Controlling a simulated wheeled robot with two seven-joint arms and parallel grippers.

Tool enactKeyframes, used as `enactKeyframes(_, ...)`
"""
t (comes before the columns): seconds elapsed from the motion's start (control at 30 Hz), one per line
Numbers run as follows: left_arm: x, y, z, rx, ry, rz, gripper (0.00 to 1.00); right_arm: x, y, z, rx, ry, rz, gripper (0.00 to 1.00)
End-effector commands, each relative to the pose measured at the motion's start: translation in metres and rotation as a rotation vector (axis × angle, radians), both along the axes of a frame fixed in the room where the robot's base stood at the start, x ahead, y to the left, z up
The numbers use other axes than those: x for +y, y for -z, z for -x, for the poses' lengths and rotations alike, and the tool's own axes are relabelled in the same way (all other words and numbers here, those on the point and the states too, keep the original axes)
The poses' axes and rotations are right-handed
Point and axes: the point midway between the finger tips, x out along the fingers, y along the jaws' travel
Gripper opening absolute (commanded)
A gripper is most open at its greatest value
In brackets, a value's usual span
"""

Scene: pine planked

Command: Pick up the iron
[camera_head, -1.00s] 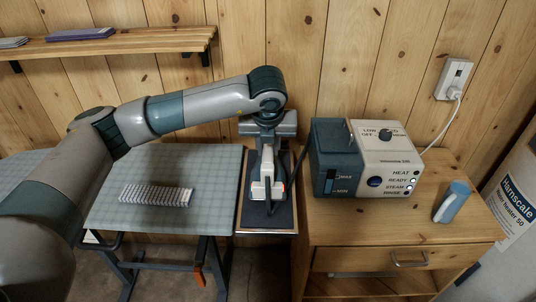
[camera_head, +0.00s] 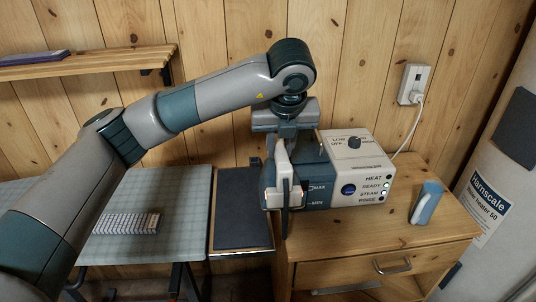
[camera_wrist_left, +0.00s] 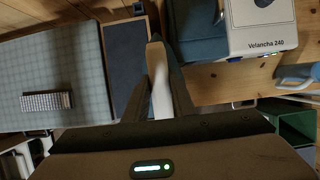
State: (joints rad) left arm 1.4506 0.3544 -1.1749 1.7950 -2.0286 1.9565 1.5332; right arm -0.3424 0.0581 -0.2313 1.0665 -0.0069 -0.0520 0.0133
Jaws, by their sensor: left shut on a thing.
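The iron (camera_head: 281,190), with a pale body, is held in my left gripper (camera_head: 287,138). It hangs in front of the blue tank side of the steam station (camera_head: 361,182) and partly hides it. The dark iron rest (camera_head: 242,218) is bare, just left of the iron. In the left wrist view the iron's pale handle (camera_wrist_left: 157,72) sits between the fingers of my left gripper (camera_wrist_left: 160,95), which are shut on it. The iron's underside is hidden. My right gripper is not in view.
The gridded ironing board (camera_head: 170,190) is at left with a patterned folded cloth (camera_head: 127,223) on it. A wall shelf (camera_head: 85,65) is at upper left. A cord runs to the outlet (camera_head: 413,84).

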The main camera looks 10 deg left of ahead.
Motion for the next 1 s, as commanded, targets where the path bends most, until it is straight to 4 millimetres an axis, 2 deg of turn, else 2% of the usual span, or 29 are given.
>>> enactKeyframes(0.6,-0.0049,-0.0049,0.0002,-0.004,-0.001,0.002,0.0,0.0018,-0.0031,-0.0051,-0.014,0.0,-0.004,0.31)
enactKeyframes(0.63,-0.0049,-0.0048,0.0003,-0.003,0.0,0.001,0.18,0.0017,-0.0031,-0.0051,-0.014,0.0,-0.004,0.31)
enactKeyframes(0.7,-0.0049,-0.0049,0.0002,-0.004,-0.001,0.002,0.06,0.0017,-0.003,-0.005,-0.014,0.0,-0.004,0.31)
enactKeyframes(1.0,-0.003,-0.0033,0.001,-0.003,0.026,0.002,0.06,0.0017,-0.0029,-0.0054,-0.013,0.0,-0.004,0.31)
